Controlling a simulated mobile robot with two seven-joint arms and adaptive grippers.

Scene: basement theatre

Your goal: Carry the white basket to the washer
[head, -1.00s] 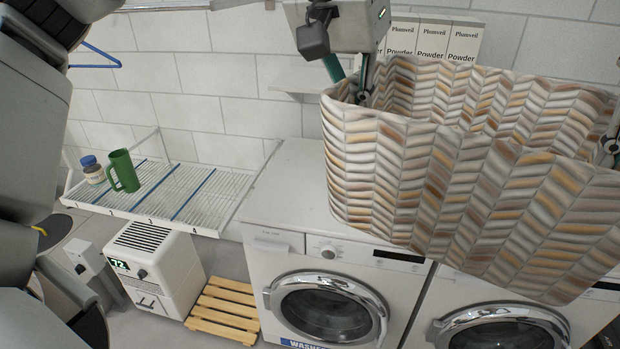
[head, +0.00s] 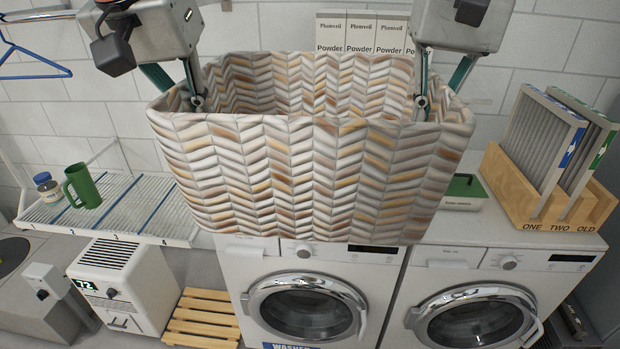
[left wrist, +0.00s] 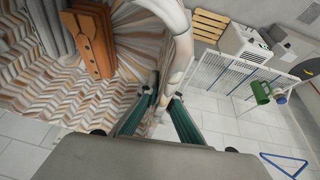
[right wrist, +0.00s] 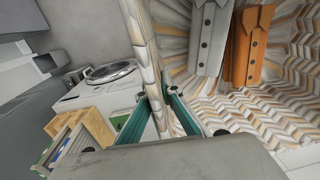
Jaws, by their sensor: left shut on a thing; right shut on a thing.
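The basket (head: 310,180), whitish with a brown and grey herringbone pattern, hangs roughly level between my grippers. My left gripper (head: 197,102) is shut on its left rim and my right gripper (head: 422,104) on its right rim. In the wrist views, an orange garment (left wrist: 92,42) and a grey garment (right wrist: 208,40) lie inside the basket. The white washer (head: 307,308), with a round door and a blue label, stands below the basket. The basket hides much of its top; the gap between them cannot be told.
A similar machine (head: 475,322) stands right of the washer, with a wooden filter rack (head: 520,195) and a green-topped box (head: 464,190) on top. Powder boxes (head: 362,32) stand behind. At left are a wire shelf (head: 125,208) with a green mug (head: 82,186), a dehumidifier (head: 125,285) and a wooden pallet (head: 200,320).

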